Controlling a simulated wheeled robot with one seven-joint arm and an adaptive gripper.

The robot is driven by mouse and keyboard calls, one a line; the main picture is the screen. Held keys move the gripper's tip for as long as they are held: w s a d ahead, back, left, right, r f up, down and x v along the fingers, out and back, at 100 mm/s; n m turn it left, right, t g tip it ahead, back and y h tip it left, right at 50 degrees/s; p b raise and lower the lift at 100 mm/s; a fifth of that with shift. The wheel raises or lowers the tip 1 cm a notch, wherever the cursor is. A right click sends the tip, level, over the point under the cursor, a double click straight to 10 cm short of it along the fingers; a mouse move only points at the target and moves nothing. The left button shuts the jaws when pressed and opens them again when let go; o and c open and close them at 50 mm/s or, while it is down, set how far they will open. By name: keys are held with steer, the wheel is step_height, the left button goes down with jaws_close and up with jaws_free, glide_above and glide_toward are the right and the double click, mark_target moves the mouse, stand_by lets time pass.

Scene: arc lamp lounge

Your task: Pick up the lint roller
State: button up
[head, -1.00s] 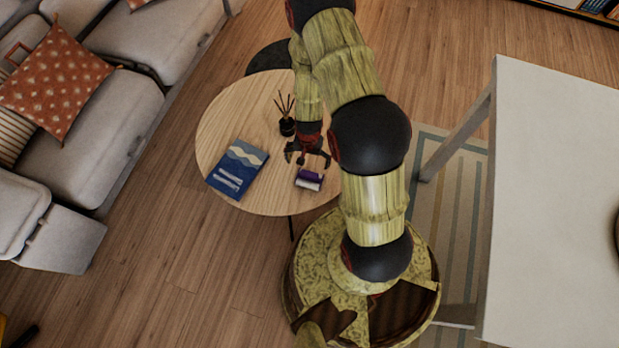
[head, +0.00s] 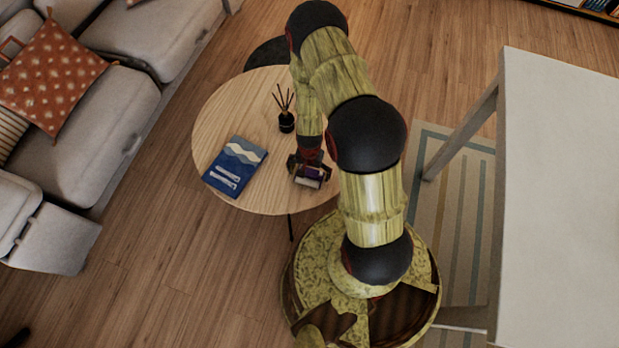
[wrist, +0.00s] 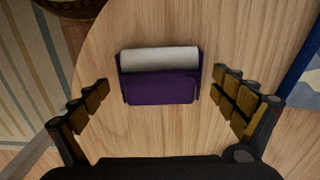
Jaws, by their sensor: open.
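The lint roller (wrist: 160,78) lies on the round wooden table, a purple body with a white roll along one side. It also shows in the head view (head: 311,173), partly covered by my gripper. My gripper (wrist: 162,98) is open, one finger to each side of the lint roller in the wrist view, with gaps of bare wood between the fingers and it. In the head view my gripper (head: 309,172) is low over the table's near right part. Whether the fingertips touch the tabletop cannot be told.
The round table (head: 222,123) also bears a blue book (head: 235,166) to the left and a dark reed diffuser (head: 286,121) behind my gripper. A grey sofa (head: 110,110) stands at the left. A white table (head: 560,200) stands at the right.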

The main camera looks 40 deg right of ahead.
mark_target(309, 171)
steer(key=shift+r, duration=0.1)
steer(key=c, duration=0.4)
steer(key=c, duration=0.9)
steer(key=shift+r+p, duration=0.7)
steer(key=shift+r, duration=0.1)
step_height(309, 171, up, 2)
steer(key=shift+r+p, duration=0.1)
steer(key=shift+p, duration=0.65)
steer(key=s+a+r, duration=0.4)
steer(key=s, duration=0.1)
steer(key=s+a+r+p, duration=0.1)
steer(key=s+a+r, duration=0.4)
steer(key=shift+s+a+r, duration=0.1)
steer(key=shift+a, duration=0.2)
